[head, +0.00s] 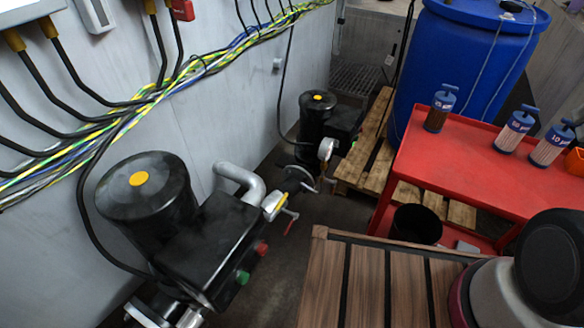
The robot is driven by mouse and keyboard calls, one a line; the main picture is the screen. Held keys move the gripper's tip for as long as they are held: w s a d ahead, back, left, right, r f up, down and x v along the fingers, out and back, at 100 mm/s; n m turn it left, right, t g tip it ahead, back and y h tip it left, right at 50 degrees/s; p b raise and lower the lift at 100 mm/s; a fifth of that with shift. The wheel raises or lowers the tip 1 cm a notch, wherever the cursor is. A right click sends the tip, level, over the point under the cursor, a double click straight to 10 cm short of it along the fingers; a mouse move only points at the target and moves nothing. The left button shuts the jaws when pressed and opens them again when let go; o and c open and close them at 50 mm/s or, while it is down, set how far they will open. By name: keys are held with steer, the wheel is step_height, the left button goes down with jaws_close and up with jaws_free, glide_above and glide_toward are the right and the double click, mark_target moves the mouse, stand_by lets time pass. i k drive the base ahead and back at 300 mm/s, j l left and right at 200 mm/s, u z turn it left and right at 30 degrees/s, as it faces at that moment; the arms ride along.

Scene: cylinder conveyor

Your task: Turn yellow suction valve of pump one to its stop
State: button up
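Two black pumps stand on the floor along the left wall. The near pump (205,235) is large, with a yellow disc on its round motor top and a red and a green button on its box. The far pump (318,120) is smaller in view. I see no label telling which is pump one. The yellow part's angle is unclear. My gripper is not in view.
A red table (455,165) with several blue-capped cylinders stands at right, before a blue barrel (455,70). A pallet (372,150), black bucket (416,222) and wooden slatted surface (365,280) lie nearby. Cables (130,110) run along the wall. A narrow floor strip is free beside the near pump.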

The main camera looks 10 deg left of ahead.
mark_target(270, 217)
steer(key=k, duration=1)
